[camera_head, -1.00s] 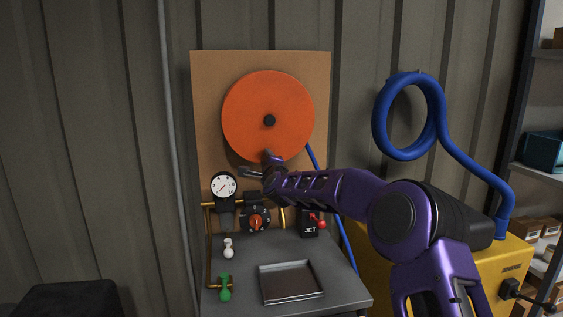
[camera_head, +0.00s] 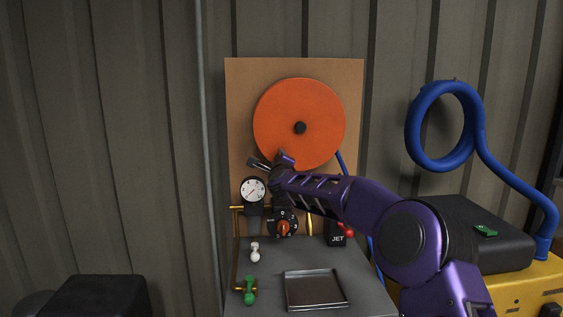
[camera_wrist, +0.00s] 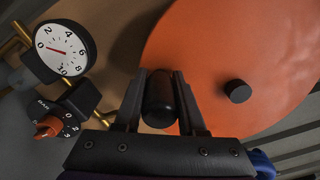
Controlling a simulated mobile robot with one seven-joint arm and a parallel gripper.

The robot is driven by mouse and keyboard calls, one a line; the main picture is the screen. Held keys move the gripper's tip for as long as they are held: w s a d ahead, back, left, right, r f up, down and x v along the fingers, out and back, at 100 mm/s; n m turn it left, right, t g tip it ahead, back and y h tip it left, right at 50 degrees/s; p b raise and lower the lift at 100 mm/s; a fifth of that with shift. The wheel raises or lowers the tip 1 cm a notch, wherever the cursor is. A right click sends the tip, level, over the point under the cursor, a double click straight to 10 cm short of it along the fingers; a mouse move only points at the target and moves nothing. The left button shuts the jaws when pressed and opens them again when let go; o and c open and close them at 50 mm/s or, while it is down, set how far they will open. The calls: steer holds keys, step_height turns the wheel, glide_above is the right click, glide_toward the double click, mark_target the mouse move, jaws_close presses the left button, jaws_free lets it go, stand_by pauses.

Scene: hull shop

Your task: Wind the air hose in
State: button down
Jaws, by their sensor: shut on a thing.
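The hose reel is an orange disc (camera_head: 285,105) with a dark hub (camera_head: 300,128), set on a brown board. It also shows in the wrist view (camera_wrist: 235,45). A thin blue hose (camera_head: 342,160) runs down from behind its lower right edge. My gripper (camera_head: 268,162) is at the disc's lower left rim. In the wrist view my gripper (camera_wrist: 158,92) is shut on a black cylindrical crank handle (camera_wrist: 158,100), one finger on each side. The handle sits near the disc's edge, left of the hub. In the head view my gripper hides the handle.
Below the reel are a pressure gauge (camera_head: 253,190), a selector knob (camera_head: 283,227) and a JET box with a red lever (camera_head: 337,238). A metal tray (camera_head: 316,303), a white valve (camera_head: 255,253) and a green valve (camera_head: 249,291) are lower. A thick blue hose coil (camera_head: 412,130) hangs right.

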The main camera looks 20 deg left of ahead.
steer(key=shift+r, duration=0.1)
steer(key=c, duration=0.5)
jaws_free()
steer(key=b+v, duration=0.1)
steer(key=v, duration=1.6)
steer(key=shift+s+b, duration=0.2)
steer(key=shift+b, duration=0.2)
steer(key=shift+d, duration=0.1)
